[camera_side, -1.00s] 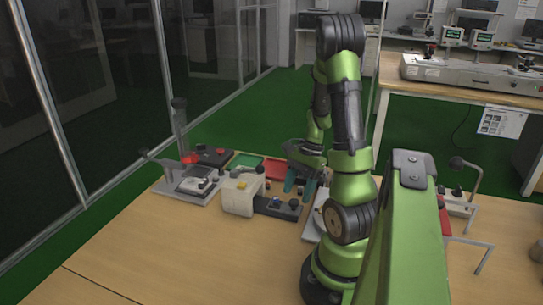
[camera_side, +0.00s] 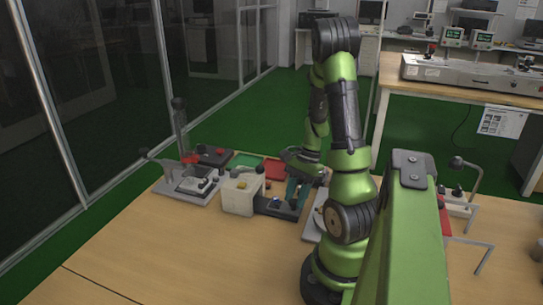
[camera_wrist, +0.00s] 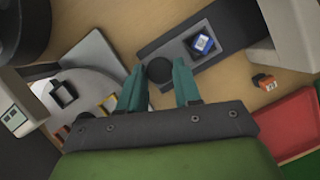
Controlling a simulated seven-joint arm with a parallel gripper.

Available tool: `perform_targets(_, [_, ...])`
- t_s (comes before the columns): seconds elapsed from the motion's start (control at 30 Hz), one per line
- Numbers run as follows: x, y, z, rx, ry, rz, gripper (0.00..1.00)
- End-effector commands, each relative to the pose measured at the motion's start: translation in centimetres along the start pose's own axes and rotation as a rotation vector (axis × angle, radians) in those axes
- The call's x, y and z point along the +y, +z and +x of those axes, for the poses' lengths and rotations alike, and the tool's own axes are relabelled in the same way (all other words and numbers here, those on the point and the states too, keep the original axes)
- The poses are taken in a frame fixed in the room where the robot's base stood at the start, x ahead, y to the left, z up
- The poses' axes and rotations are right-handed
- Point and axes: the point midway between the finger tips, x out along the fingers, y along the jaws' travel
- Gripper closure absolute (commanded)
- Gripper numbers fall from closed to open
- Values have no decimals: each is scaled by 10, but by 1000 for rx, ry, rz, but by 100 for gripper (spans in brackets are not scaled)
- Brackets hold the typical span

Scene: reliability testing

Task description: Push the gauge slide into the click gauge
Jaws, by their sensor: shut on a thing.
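The click gauge is a beige block (camera_side: 242,194) with a dark gauge slide (camera_side: 270,207) sticking out of its right side. In the wrist view the slide (camera_wrist: 185,37) runs from the beige block (camera_wrist: 299,32) down to a round black knob (camera_wrist: 160,70) at its outer end. A blue-and-white part (camera_wrist: 203,45) sits in a pocket of the slide. My gripper (camera_wrist: 160,72) has its teal fingers on either side of the knob, shut on it. In the side view my gripper (camera_side: 296,193) is low at the slide's right end.
A lever fixture (camera_side: 190,184) stands left of the gauge. Green (camera_side: 246,160) and red (camera_side: 274,169) trays lie behind it. A small orange part (camera_wrist: 264,82) lies near the block. A grey plate with a round dial (camera_wrist: 88,95) is close on the slide's other side.

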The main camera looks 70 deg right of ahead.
Motion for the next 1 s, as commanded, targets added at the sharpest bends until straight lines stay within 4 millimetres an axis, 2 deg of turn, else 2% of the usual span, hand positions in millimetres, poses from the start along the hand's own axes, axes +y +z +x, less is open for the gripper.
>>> perform_targets(0.17, [-6, 2, 0, 1, 0, -3, 100])
perform_targets(0.4, [-51, 19, 8, 1, 1, -6, 100])
perform_targets(0.5, [-64, 24, 10, 0, 0, -4, 100])
perform_targets(0.87, [-71, 27, 11, -1, -5, -4, 100])
perform_targets(0.9, [-71, 27, 11, 0, -4, -6, 61])
perform_targets(1.0, [-70, 27, 11, -1, -4, -5, 46])
